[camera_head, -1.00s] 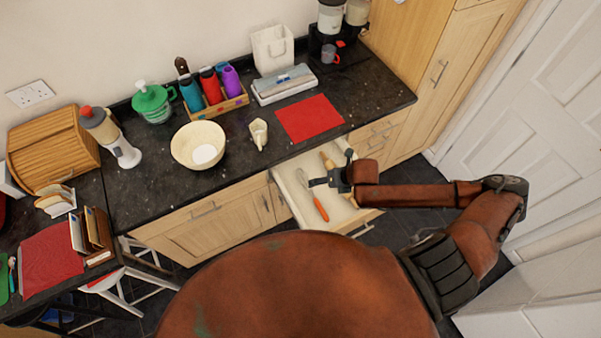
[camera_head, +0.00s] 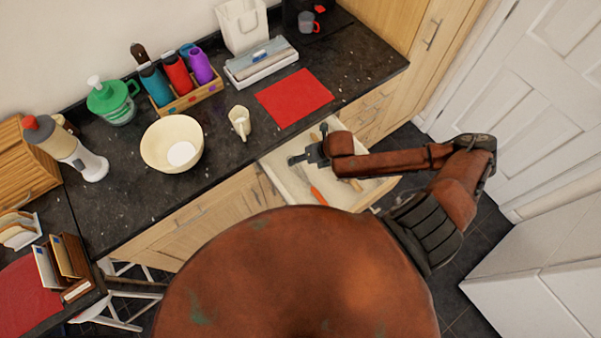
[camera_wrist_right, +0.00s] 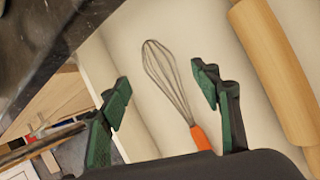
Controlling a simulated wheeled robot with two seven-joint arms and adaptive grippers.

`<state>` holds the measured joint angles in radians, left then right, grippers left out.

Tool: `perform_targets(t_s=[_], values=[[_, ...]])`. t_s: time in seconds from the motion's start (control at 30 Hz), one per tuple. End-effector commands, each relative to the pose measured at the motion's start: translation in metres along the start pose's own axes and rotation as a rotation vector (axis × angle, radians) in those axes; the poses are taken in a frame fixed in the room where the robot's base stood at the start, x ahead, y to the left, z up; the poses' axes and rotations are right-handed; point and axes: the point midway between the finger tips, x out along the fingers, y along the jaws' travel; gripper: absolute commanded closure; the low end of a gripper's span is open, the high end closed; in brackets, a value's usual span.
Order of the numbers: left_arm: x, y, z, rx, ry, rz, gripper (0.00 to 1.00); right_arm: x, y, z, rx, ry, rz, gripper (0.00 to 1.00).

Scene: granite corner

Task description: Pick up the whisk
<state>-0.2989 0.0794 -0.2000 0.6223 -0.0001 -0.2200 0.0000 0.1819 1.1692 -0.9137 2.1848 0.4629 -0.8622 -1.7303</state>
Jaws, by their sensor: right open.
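The whisk (camera_wrist_right: 168,78) has grey wire loops and an orange handle. It lies on the floor of an open drawer, and in the right wrist view its wires show between and beyond my fingers. In the head view its orange handle (camera_head: 318,196) shows, while my gripper hides much of the wire end. My right gripper (camera_wrist_right: 160,88) is open and empty above the whisk, with one green-padded finger on each side of the line of the whisk. It also shows over the drawer in the head view (camera_head: 297,160). My left gripper is not in view.
A wooden rolling pin (camera_wrist_right: 275,65) lies in the drawer to the right of the whisk. The drawer (camera_head: 350,205) stands open below the dark counter (camera_head: 225,158). On the counter are a cream bowl (camera_head: 160,150), a small jug (camera_head: 239,123) and a red mat (camera_head: 294,98).

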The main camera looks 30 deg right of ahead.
Motion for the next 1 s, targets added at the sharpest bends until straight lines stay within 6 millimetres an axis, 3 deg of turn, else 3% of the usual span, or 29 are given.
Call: perform_targets(t_s=[0.5, 0.77, 1.0], values=[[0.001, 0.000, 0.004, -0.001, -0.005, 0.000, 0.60, 0.060, 0.001, 0.000, 0.000, 0.000, -0.001, 0.43], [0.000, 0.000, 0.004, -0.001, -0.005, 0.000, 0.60, 0.061, 0.001, 0.000, -0.001, 0.000, 0.000, 0.43], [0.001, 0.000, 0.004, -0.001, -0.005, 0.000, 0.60, 0.061, 0.001, 0.000, -0.001, 0.000, 0.000, 0.59]])
